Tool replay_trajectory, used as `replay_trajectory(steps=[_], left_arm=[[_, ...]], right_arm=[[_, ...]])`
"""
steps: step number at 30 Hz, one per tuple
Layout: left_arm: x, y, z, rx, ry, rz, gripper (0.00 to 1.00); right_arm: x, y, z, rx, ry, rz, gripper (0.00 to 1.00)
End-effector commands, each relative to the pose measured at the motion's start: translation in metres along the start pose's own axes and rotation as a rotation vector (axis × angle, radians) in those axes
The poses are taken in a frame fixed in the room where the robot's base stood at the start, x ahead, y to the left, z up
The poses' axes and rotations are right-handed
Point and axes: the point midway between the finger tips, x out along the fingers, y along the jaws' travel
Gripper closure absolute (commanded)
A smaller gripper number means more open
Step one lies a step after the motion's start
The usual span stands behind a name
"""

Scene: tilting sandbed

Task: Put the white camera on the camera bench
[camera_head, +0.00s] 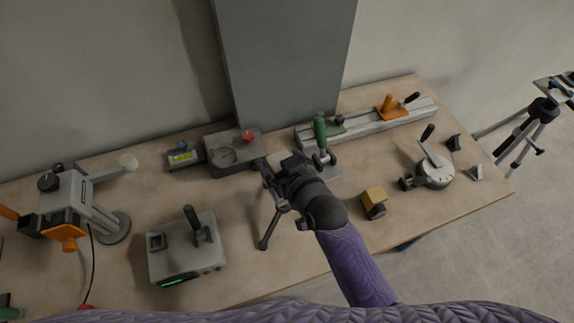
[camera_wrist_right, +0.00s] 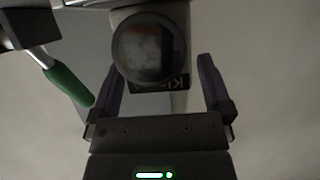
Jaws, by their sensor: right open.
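My left gripper is not in view.
A green-handled clamp (camera_head: 320,130) stands close to the right gripper. A dark-legged stand (camera_head: 268,228) is just below it. A floor tripod (camera_head: 540,112) stands off the table's right end.

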Motion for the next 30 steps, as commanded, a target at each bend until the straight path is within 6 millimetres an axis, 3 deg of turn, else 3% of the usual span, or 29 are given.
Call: replay_trajectory(steps=[1,13,20,22,23,26,27,29,30], left_arm=[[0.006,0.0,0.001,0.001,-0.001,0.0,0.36],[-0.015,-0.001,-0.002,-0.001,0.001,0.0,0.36],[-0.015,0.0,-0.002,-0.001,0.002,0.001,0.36],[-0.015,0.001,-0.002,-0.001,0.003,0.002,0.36],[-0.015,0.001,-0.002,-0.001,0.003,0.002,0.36],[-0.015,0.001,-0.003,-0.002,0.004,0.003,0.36],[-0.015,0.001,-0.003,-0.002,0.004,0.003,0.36],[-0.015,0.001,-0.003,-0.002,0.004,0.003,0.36],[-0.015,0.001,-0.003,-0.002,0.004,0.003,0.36]], right_arm=[[0.0,0.0,0.004,0.002,0.0,0.0,0.0],[-0.086,0.005,0.001,0.0,-0.003,-0.001,0.0],[-0.099,0.006,0.002,0.0,-0.002,0.0,0.0],[-0.096,0.008,0.016,0.005,-0.035,0.008,0.0],[-0.093,0.011,0.031,0.011,-0.071,0.016,0.0],[-0.09,0.023,0.121,0.045,-0.287,0.066,0.0],[-0.097,0.027,0.168,0.063,-0.399,0.088,0.0],[-0.118,0.029,0.233,0.094,-0.564,0.119,0.0],[-0.137,0.028,0.272,0.114,-0.669,0.135,0.0]])
